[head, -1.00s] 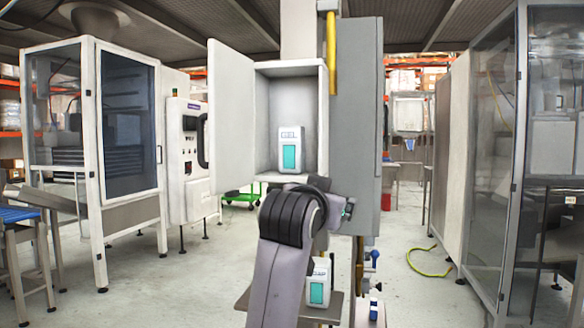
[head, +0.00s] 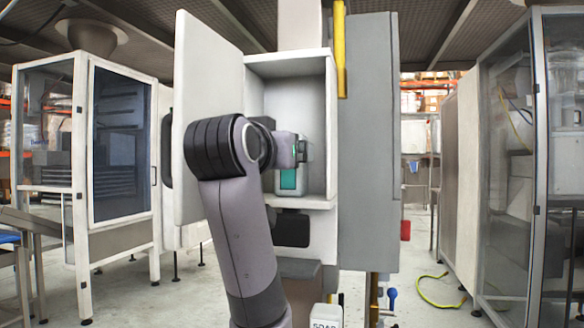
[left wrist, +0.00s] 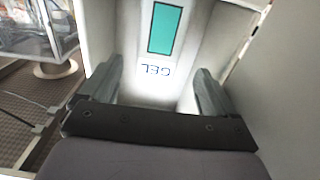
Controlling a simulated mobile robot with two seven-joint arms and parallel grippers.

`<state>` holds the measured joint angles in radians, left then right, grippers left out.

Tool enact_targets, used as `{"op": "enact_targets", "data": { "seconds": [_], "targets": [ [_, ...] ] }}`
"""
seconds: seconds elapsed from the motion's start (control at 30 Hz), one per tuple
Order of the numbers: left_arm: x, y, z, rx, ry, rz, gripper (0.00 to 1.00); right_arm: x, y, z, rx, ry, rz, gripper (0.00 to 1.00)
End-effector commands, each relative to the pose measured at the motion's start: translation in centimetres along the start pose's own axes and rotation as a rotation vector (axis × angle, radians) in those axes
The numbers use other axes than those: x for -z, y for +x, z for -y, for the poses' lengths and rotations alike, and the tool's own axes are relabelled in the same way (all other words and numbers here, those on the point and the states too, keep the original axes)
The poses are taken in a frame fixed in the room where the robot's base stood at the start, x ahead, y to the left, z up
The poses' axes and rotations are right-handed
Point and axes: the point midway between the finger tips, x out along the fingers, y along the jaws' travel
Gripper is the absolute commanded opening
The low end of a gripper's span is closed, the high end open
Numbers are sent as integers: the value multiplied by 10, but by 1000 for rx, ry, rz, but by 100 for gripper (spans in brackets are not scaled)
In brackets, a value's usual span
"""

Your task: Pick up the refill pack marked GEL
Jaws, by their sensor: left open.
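The refill pack marked GEL (head: 289,187), white with a teal panel, stands upright in the open wall cabinet (head: 318,100). My left gripper (head: 303,150) is at the pack and hides its upper part in the head view. In the left wrist view the pack (left wrist: 158,88) shows upside down, with its GEL lettering readable. My left gripper there (left wrist: 160,80) is open, with one finger toward each side of the pack. I cannot tell whether either finger touches it. My right gripper is not in view.
The cabinet's door (head: 208,110) stands open on the left. Another white pack (head: 326,314), seemingly marked SOAP, is low at the bottom edge. A grey panel (head: 368,150) with a yellow pipe (head: 340,50) is right of the cabinet. Glazed enclosures stand at both sides.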

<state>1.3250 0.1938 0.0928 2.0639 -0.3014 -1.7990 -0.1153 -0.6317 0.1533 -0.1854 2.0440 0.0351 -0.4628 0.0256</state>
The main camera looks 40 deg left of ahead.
Motion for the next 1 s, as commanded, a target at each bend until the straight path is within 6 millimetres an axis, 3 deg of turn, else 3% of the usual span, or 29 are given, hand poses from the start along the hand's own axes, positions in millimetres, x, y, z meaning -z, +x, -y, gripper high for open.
{"op": "enact_targets", "data": {
  "seconds": [0.27,0.53,0.87,0.93,1.0],
  "targets": [
    [-2,25,-1,1,2,4,89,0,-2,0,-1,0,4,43],
    [-5,63,-3,0,1,3,89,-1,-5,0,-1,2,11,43],
    [-6,72,-3,1,0,1,89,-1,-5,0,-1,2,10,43],
    [-6,72,-3,1,0,1,73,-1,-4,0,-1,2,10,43],
    [-5,72,-3,1,0,1,50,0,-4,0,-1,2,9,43]
  ]
}}
